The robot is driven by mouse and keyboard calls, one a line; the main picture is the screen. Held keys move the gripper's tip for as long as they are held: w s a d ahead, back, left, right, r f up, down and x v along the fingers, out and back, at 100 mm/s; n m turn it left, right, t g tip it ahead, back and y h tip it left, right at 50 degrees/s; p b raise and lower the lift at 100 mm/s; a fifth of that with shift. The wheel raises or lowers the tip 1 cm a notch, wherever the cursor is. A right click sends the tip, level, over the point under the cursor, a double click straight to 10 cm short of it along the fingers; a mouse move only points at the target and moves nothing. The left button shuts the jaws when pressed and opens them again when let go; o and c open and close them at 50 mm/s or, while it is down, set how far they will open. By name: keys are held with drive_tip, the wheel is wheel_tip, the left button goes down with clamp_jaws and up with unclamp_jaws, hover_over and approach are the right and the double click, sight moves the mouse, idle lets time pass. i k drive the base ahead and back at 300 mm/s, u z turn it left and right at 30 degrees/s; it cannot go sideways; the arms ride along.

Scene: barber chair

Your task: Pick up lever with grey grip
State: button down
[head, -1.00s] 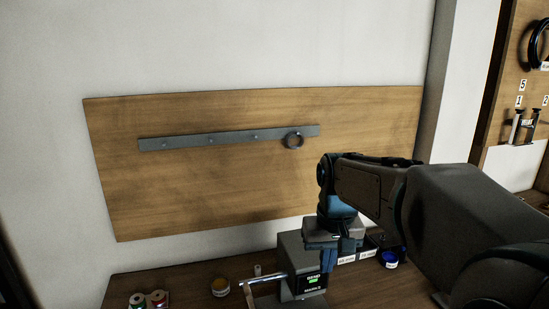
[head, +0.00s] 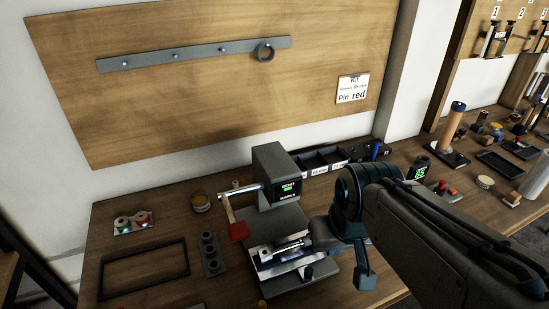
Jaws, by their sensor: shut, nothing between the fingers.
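A dark grey machine (head: 275,165) with a small lit display stands on the bench. A metal bar with a pale arm (head: 228,207) sticks out from its left side and ends in a red block (head: 239,231). A shiny metal cylindrical piece (head: 287,251) lies across the machine's base, left of my gripper. I cannot make out a grey grip on any lever. My gripper (head: 365,278) points down at the right side of the base. Its fingers look shut and empty, and my arm hides what lies behind it.
An empty black frame (head: 143,295), a grey holder (head: 211,253) and a spool tray (head: 134,222) lie left of the machine. Small black bins (head: 322,160) stand behind. A wooden cylinder on a base (head: 452,127) and several small parts are at the right.

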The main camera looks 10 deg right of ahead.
sight(265, 255)
drive_tip(key=k, duration=1.25)
drive_tip(key=u, duration=0.7)
drive_tip(key=i, duration=1.15)
drive_tip(key=z, duration=0.75)
